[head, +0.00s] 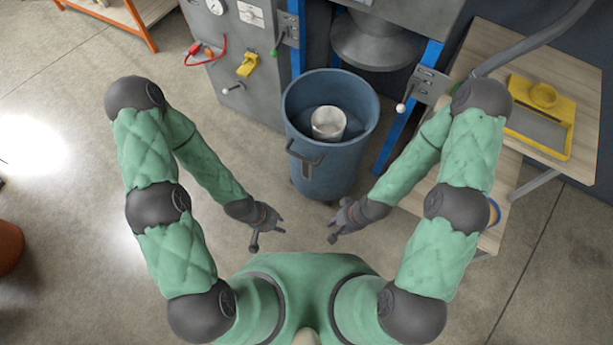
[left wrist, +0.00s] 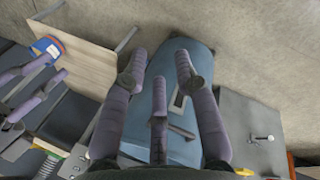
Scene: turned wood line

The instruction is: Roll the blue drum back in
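The blue drum (head: 298,128) stands upright and open-topped on the floor ahead of me, in front of the machine. A dark handle (head: 305,156) is on its near side, and a pale metal cylinder (head: 328,122) sits inside. My left gripper (head: 266,237) is open and empty, nearer to me than the drum and to its left. In the left wrist view the drum (left wrist: 172,72) shows between its spread fingers (left wrist: 161,80), without visible contact. My right gripper (head: 333,230) is in front of the drum, apart from it; its fingers look spread in the left wrist view (left wrist: 32,88).
The machine with a round hopper (head: 375,42) and blue posts (head: 405,112) stands behind the drum. A grey cabinet (head: 245,95) with a gauge and levers is at left. A wooden table (head: 560,75) with a yellow tray (head: 565,142) is at right. Floor before the drum is clear.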

